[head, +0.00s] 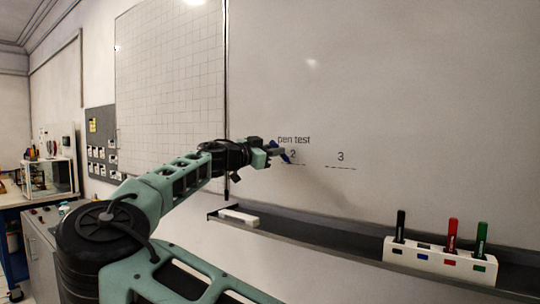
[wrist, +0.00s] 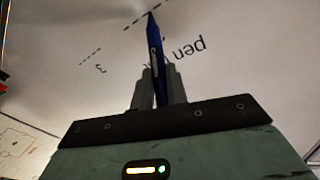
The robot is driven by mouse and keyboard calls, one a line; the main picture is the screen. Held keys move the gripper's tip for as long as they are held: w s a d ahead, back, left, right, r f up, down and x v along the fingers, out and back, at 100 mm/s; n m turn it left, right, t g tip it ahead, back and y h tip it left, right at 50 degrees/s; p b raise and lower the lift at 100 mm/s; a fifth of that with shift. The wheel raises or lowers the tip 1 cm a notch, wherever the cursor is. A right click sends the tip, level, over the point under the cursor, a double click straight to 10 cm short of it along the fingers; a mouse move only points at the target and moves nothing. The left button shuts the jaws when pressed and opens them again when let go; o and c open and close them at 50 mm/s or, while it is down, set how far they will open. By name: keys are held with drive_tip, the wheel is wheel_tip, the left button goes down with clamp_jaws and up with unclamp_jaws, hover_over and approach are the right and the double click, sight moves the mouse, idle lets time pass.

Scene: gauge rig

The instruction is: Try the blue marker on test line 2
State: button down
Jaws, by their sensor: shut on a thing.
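My gripper (head: 276,150) is in front of the whiteboard and shut on the blue marker (head: 286,157). In the wrist view the blue marker (wrist: 156,60) stands out between the two fingers (wrist: 159,82), its dark tip pointing away from me. The tip appears over or close to a dashed line (wrist: 138,22), which is test line 2; whether it touches the board is unclear. In the head view test line 2 (head: 294,164) lies under a partly covered "2". No blue stroke is visible.
Test line 3 (head: 341,168) is to the right. A tray ledge (head: 330,239) runs below the board with an eraser (head: 238,218) and a white holder (head: 436,268). Black (head: 400,225), red (head: 452,233) and green (head: 481,238) markers stand in it.

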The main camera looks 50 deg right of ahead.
drive_tip(key=shift+s+b, duration=2.45)
drive_tip(key=shift+s, duration=0.8)
drive_tip(key=w+p, duration=0.3)
drive_tip(key=w, duration=0.8)
drive_tip(key=shift+a, duration=0.15)
drive_tip(key=s+b+v, duration=0.1)
drive_tip(key=b+v, duration=0.1)
drive_tip(key=v, duration=0.4)
drive_tip(key=shift+s, duration=0.3)
drive_tip(key=shift+a+r, duration=0.1)
drive_tip(key=shift+r, duration=0.05)
drive_tip(key=shift+s+a+b, duration=0.1)
drive_tip(key=shift+a+b, duration=0.4)
drive_tip(key=shift+a, duration=0.9)
